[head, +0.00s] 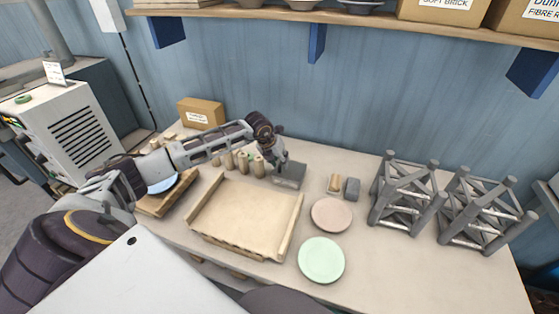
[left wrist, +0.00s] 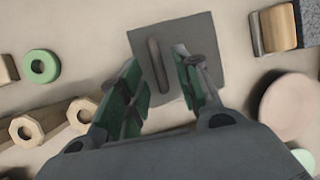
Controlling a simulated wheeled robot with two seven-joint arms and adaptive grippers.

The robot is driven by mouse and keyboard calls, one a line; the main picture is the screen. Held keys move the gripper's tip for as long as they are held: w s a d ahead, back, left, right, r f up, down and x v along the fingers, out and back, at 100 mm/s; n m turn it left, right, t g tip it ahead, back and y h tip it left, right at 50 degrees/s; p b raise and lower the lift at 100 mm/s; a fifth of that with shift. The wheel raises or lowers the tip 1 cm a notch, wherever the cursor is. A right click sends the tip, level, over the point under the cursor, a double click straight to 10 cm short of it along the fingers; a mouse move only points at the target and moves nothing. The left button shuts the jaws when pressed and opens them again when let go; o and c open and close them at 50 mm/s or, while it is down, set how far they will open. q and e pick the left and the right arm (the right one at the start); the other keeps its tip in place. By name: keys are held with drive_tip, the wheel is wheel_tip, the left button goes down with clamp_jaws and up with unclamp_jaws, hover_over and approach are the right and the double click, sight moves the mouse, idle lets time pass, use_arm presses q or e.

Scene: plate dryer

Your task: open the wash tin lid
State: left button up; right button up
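The wash tin (head: 289,176) is a grey box standing on the table behind the wooden tray. In the left wrist view its square grey lid (left wrist: 200,35) shows from above, with a dark bar handle (left wrist: 158,65) across it. The lid looks closed. My left gripper (head: 281,160) is just above the tin. In the left wrist view my left gripper (left wrist: 162,75) is open, its green-padded fingers on either side of the handle with gaps between. I cannot tell how high the fingertips are above the lid. My right gripper is not in view.
A wooden tray (head: 192,218) lies in front of the tin. A pink plate (head: 331,215), a green plate (head: 321,260) and a grey block (head: 352,189) are to its right. Two grey racks (head: 380,218) stand further right. Several wooden pegs (head: 243,162) stand left of the tin.

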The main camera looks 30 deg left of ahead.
use_arm(q)
drive_tip(key=shift+f, duration=0.1)
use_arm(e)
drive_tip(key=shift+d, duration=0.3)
use_arm(q)
clamp_jaws()
drive_tip(key=shift+w, duration=0.1)
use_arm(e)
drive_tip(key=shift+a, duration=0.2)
